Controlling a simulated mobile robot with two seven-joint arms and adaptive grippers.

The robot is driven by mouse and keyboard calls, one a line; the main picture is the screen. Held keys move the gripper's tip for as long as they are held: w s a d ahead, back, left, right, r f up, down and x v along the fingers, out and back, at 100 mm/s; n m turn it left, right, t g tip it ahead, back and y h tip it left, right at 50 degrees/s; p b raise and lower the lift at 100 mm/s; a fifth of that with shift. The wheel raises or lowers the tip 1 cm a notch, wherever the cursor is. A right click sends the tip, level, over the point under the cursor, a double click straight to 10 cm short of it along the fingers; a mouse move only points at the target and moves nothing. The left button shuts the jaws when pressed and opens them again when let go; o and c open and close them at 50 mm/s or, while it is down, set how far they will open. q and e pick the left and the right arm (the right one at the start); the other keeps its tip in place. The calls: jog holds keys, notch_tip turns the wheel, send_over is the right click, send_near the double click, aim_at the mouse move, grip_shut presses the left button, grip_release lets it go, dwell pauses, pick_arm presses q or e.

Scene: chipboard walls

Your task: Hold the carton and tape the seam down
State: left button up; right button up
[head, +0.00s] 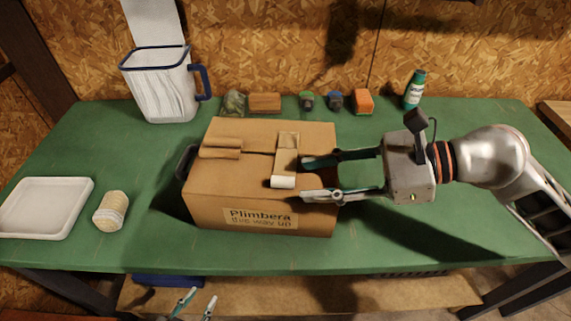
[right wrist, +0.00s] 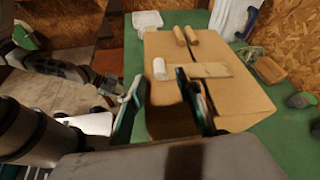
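The brown carton (head: 240,190), labelled "Plimbera this way up", stands on the green table. A tan tape strip (head: 287,150) lies across its top, with a pale rolled end (head: 283,182) near the front edge; the strip (right wrist: 215,70) and roll (right wrist: 160,69) also show in the right wrist view. Two tan rolled pieces (head: 221,147) lie on the top's left part. My right gripper (head: 305,180) is open at the carton's right part, fingers apart; I cannot tell whether they touch it. My left gripper (head: 199,302) is open and empty, below the table's front edge.
A white tray (head: 47,207) and a twine-like roll (head: 111,210) lie left. A blue-rimmed bin (head: 165,90) stands back left. A wooden block (head: 265,102), an orange block (head: 363,101), a green bottle (head: 415,90) and other small things line the back. The table's right is clear beneath my arm.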

aim_at(296, 182)
jog(key=x, duration=0.3)
jog(key=shift+a, duration=0.3)
jog(key=shift+f, duration=0.25)
jog(key=c, duration=0.8)
